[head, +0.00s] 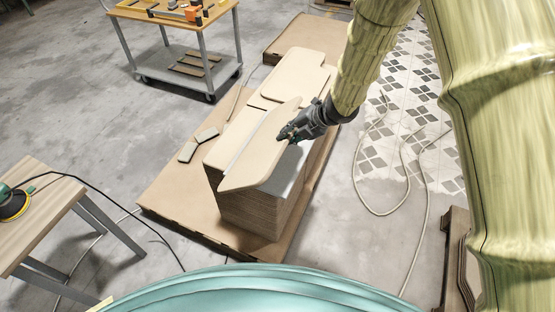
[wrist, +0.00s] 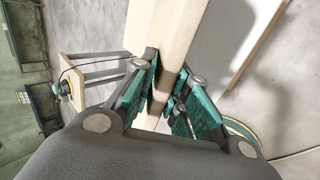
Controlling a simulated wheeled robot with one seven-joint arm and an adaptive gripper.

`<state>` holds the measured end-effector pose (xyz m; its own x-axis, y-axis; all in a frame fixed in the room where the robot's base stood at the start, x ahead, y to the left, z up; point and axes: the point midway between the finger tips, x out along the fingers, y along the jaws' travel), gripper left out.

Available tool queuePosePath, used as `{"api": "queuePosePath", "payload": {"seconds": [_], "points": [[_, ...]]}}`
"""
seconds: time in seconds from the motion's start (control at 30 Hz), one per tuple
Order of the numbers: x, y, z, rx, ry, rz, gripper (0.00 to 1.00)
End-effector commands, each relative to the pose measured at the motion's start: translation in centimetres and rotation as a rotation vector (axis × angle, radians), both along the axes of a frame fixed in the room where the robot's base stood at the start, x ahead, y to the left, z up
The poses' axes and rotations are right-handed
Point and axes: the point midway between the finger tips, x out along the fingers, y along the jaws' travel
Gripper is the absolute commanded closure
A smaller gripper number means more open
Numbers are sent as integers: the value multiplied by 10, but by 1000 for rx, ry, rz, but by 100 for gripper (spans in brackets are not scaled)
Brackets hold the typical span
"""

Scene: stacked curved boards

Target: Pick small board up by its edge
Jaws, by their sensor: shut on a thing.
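The small board (head: 256,148) is a pale, thin wooden piece with rounded ends. It is tilted over the near part of a stack of boards (head: 255,210). My gripper (head: 291,131) is at the board's right edge in the head view. In the wrist view my gripper (wrist: 168,88) has its teal-padded fingers on both sides of the board's edge (wrist: 180,42) and is shut on it. I cannot tell whether the board's far edge still touches the stack.
The stack stands on a brown cardboard sheet (head: 170,190) on the concrete floor. More pale boards (head: 295,72) lie behind. Small pieces (head: 198,144) lie left. A tool cart (head: 185,50) is at the back, a wooden table (head: 45,215) at left. Cables (head: 358,185) lie at right.

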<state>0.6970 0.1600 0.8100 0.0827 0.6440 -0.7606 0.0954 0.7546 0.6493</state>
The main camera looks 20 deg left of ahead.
Motion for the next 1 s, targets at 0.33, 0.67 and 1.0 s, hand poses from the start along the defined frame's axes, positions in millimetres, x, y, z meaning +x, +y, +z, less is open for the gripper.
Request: {"api": "queuePosePath", "payload": {"seconds": [0.33, 0.67, 1.0], "points": [[-1, -1, -1, -4, 1, 0, 100], [0, -1, 8, -3, 0, 1, 100], [0, 0, 18, -2, 0, 1, 100]]}}
